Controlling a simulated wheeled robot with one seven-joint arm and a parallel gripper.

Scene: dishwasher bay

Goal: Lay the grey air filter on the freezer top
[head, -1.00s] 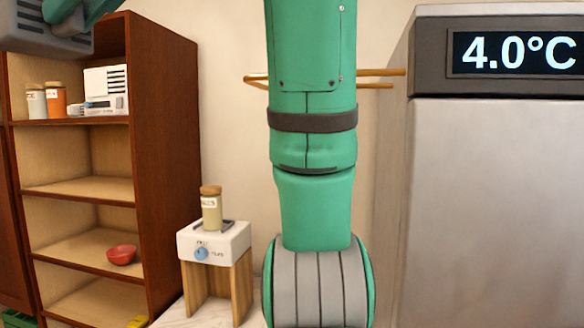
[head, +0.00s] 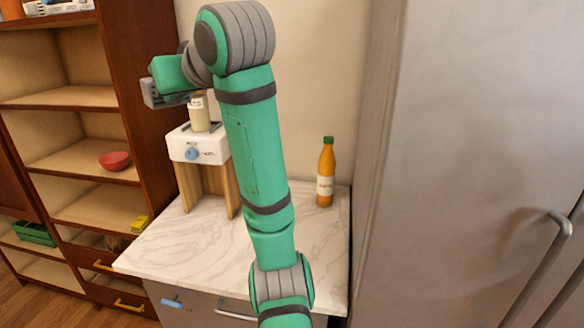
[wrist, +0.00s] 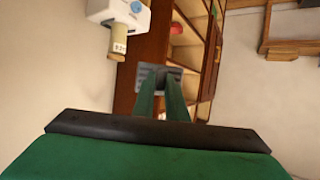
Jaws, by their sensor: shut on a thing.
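My gripper (wrist: 161,88) is shut on a grey slatted piece, the grey air filter (wrist: 145,73), which shows at its fingertips in the wrist view. In the head view the filter (head: 151,94) is held in the air at the left, in front of the shelf unit and beside the small white device; part of it is hidden by the gripper. No surface is clearly marked as the freezer top. A tall grey appliance (head: 450,130) stands at the right, its top out of view.
A marble counter (head: 165,255) holds an orange bottle (head: 325,175) and a white device (head: 190,148) on a wooden stand, with a jar (head: 199,115) on it. A wooden shelf unit (head: 125,60) stands at the left, with a red bowl (head: 115,161). The counter's front is clear.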

